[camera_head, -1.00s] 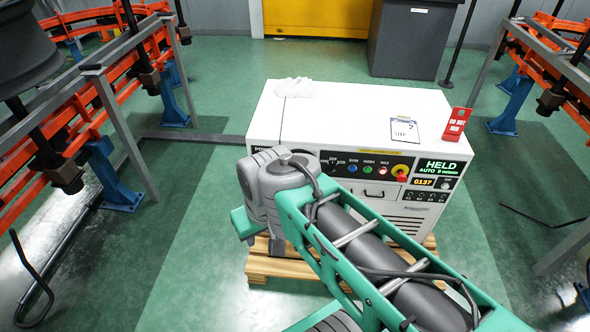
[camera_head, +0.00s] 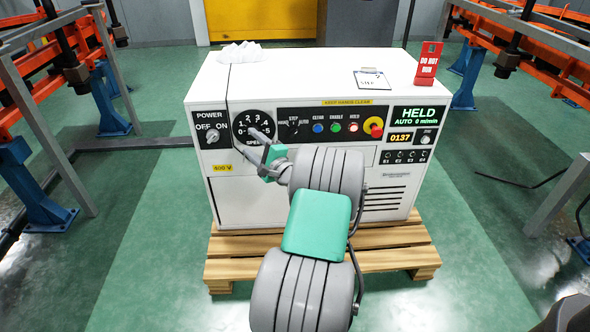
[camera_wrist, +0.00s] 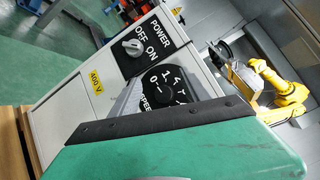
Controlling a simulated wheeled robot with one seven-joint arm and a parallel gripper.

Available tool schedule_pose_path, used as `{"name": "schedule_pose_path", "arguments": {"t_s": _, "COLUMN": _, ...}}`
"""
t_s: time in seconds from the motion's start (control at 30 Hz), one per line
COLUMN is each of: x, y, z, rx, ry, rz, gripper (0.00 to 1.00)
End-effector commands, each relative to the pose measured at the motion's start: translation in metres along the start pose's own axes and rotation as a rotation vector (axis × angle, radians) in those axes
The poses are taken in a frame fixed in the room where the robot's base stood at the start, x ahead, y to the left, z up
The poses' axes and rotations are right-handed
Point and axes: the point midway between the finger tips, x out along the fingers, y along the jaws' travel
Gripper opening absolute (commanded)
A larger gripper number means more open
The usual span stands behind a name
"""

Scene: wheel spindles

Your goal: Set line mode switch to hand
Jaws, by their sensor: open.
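The white control cabinet (camera_head: 312,76) faces me with its switch panel. A small black selector (camera_head: 294,126) sits between the speed dial (camera_head: 253,122) and the blue button; its labels are too small to read surely, one looks like STEP. The display (camera_head: 418,117) reads HELD, AUTO, 0 m/min. My gripper (camera_head: 251,145) is open in front of the speed dial, left of the small selector, with nothing between its fingers. In the wrist view, the speed dial (camera_wrist: 172,94) is partly hidden by the gripper's green and dark body (camera_wrist: 165,135). The small selector is not seen there.
The power switch (camera_head: 212,135) is left of the speed dial. Blue, green and red buttons and a red-yellow emergency stop (camera_head: 373,127) are to the right. A clipboard (camera_head: 371,79) and red sign (camera_head: 428,64) are on top. The cabinet stands on a wooden pallet (camera_head: 398,259).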

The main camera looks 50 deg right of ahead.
Motion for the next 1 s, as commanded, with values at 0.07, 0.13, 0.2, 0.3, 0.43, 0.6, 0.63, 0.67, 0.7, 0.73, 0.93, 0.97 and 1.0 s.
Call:
{"name": "schedule_pose_path", "arguments": {"t_s": 0.07, "x": -0.039, "y": 0.020, "z": -0.079, "rx": 0.174, "ry": 0.098, "rz": -0.164, "gripper": 0.54}}
{"name": "schedule_pose_path", "arguments": {"t_s": 0.13, "x": -0.065, "y": 0.015, "z": -0.115, "rx": 0.274, "ry": 0.144, "rz": -0.272, "gripper": 0.54}}
{"name": "schedule_pose_path", "arguments": {"t_s": 0.2, "x": -0.081, "y": 0.011, "z": -0.134, "rx": 0.332, "ry": 0.168, "rz": -0.336, "gripper": 0.54}}
{"name": "schedule_pose_path", "arguments": {"t_s": 0.3, "x": -0.083, "y": 0.004, "z": -0.143, "rx": 0.358, "ry": 0.176, "rz": -0.366, "gripper": 0.54}}
{"name": "schedule_pose_path", "arguments": {"t_s": 0.43, "x": -0.063, "y": -0.004, "z": -0.146, "rx": 0.354, "ry": 0.174, "rz": -0.365, "gripper": 0.54}}
{"name": "schedule_pose_path", "arguments": {"t_s": 0.6, "x": -0.033, "y": -0.014, "z": -0.154, "rx": 0.352, "ry": 0.175, "rz": -0.364, "gripper": 0.54}}
{"name": "schedule_pose_path", "arguments": {"t_s": 0.63, "x": -0.028, "y": -0.015, "z": -0.155, "rx": 0.353, "ry": 0.175, "rz": -0.363, "gripper": 0.54}}
{"name": "schedule_pose_path", "arguments": {"t_s": 0.67, "x": -0.025, "y": -0.016, "z": -0.156, "rx": 0.353, "ry": 0.175, "rz": -0.363, "gripper": 0.54}}
{"name": "schedule_pose_path", "arguments": {"t_s": 0.7, "x": -0.021, "y": -0.018, "z": -0.157, "rx": 0.353, "ry": 0.176, "rz": -0.363, "gripper": 0.54}}
{"name": "schedule_pose_path", "arguments": {"t_s": 0.73, "x": -0.019, "y": -0.018, "z": -0.158, "rx": 0.354, "ry": 0.177, "rz": -0.363, "gripper": 0.54}}
{"name": "schedule_pose_path", "arguments": {"t_s": 0.93, "x": -0.016, "y": -0.021, "z": -0.159, "rx": 0.354, "ry": 0.178, "rz": -0.363, "gripper": 0.54}}
{"name": "schedule_pose_path", "arguments": {"t_s": 0.97, "x": -0.016, "y": -0.021, "z": -0.159, "rx": 0.354, "ry": 0.178, "rz": -0.363, "gripper": 0.54}}
{"name": "schedule_pose_path", "arguments": {"t_s": 1.0, "x": -0.016, "y": -0.021, "z": -0.159, "rx": 0.354, "ry": 0.178, "rz": -0.362, "gripper": 0.54}}
